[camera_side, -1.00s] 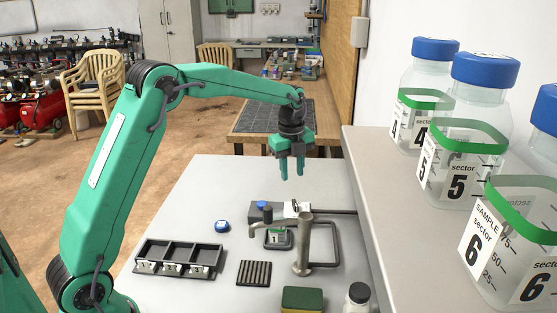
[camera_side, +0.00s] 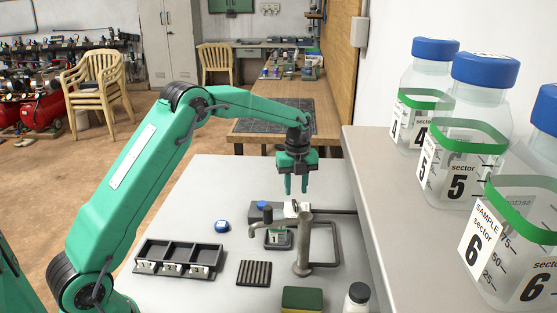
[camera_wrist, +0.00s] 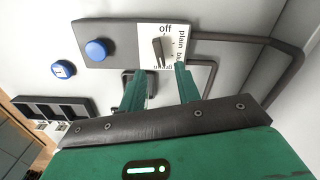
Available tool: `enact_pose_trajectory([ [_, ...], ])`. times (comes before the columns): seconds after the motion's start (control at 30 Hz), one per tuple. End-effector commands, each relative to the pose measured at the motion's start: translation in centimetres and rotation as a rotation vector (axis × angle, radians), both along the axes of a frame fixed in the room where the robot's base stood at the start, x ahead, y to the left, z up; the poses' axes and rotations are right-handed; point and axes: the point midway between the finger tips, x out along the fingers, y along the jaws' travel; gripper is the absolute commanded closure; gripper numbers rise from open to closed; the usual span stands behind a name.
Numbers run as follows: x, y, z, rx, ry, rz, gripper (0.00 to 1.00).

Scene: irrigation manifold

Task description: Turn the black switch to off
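The black switch (camera_wrist: 158,52) sits on a white label plate (camera_wrist: 150,32) marked "off" and "plain", with other words partly hidden. Its lever lies nearly upright in the wrist view, below the word "off". I cannot tell which end is its pointer. In the side view the switch (camera_side: 295,205) is small, on the dark manifold block. My gripper (camera_side: 296,190) hangs fingers down just above it. In the wrist view my gripper (camera_wrist: 160,70) is open and empty, with one finger on each side of the switch's near end. I see no clear contact.
A blue button (camera_wrist: 96,50) is on the same block. A tap post (camera_side: 303,245) and a bent pipe (camera_side: 336,245) stand close by. A black tray (camera_side: 180,258), sponge (camera_side: 303,299) and white bottle (camera_side: 357,299) are nearer. Sample bottles (camera_side: 470,130) line the right shelf.

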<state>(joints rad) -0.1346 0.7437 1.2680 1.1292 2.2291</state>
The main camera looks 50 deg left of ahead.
Motion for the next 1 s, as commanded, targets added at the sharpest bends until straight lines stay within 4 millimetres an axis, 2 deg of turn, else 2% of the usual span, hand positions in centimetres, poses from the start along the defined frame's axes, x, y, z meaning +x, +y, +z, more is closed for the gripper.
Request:
enact_pose_trajectory([
  [0.2,-0.1,0.0,-2.9,0.000,0.004,0.000,0.67],
  [0.4,-0.1,0.0,-4.7,0.000,0.001,0.001,0.67],
  [0.8,-0.1,0.0,-5.4,0.000,0.001,0.001,0.67],
  [0.83,0.0,0.0,-5.4,0.000,0.001,0.001,0.69],
  [1.0,0.0,0.0,-5.4,0.000,0.001,0.001,1.00],
])
